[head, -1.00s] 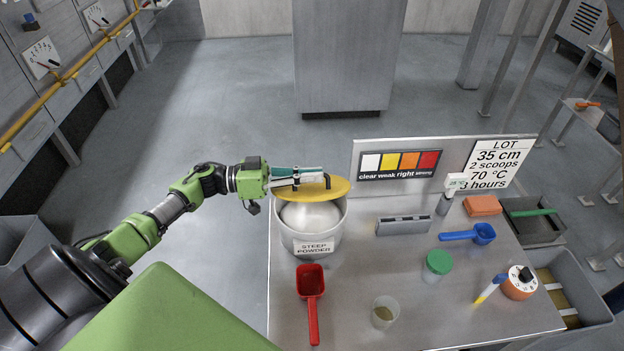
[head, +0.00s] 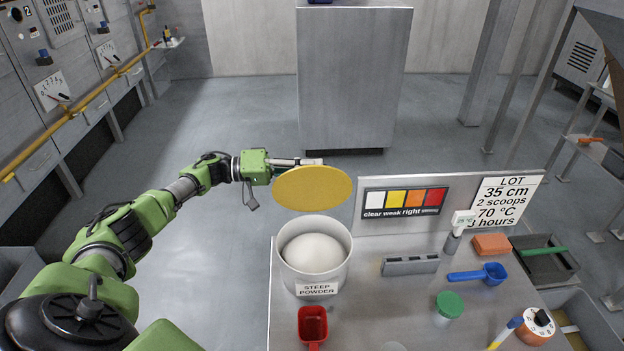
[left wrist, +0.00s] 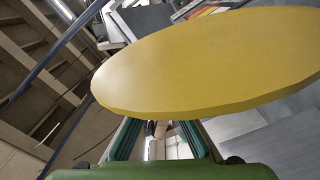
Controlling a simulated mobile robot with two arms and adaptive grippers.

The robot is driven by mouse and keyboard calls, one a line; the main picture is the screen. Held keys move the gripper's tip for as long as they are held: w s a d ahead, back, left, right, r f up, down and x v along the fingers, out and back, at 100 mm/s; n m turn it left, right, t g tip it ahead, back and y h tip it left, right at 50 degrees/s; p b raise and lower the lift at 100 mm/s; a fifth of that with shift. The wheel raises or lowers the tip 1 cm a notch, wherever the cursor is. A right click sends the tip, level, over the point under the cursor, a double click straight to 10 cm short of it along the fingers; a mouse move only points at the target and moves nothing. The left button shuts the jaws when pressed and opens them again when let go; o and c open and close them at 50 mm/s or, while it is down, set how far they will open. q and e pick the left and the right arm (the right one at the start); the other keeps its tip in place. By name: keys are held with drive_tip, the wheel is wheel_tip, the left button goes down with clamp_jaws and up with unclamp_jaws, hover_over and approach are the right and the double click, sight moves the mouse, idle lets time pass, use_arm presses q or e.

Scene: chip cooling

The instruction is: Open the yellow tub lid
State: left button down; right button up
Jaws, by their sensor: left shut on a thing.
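The yellow lid (head: 312,189) is up in the air above and behind the tub, clear of its rim, with its flat face tilted toward the head camera. My left gripper (head: 298,163) is at the lid's far upper edge, shut on the lid; its fingertips are partly hidden behind the lid. In the left wrist view the lid (left wrist: 215,62) fills much of the picture in front of the fingers. The white tub (head: 316,279), labelled STEEP POWDER, stands upright on the table's left side. Its mouth is open and white powder (head: 313,252) shows inside. My right gripper is not in view.
A red scoop (head: 312,324) lies in front of the tub. A grey slotted block (head: 410,264), blue scoop (head: 482,275), green-capped cup (head: 448,308) and orange-white dial timer (head: 537,324) stand to the right. A colour chart panel (head: 405,201) rises at the table's back edge.

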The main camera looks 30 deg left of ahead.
use_arm(q)
drive_tip(key=shift+w+a+f+b, duration=0.1)
drive_tip(key=shift+w+a+b, duration=0.3)
drive_tip(key=shift+w, duration=0.1)
drive_tip(key=c, duration=2.2)
unclamp_jaws()
drive_tip(key=shift+o, duration=0.2)
drive_tip(key=v, duration=1.2)
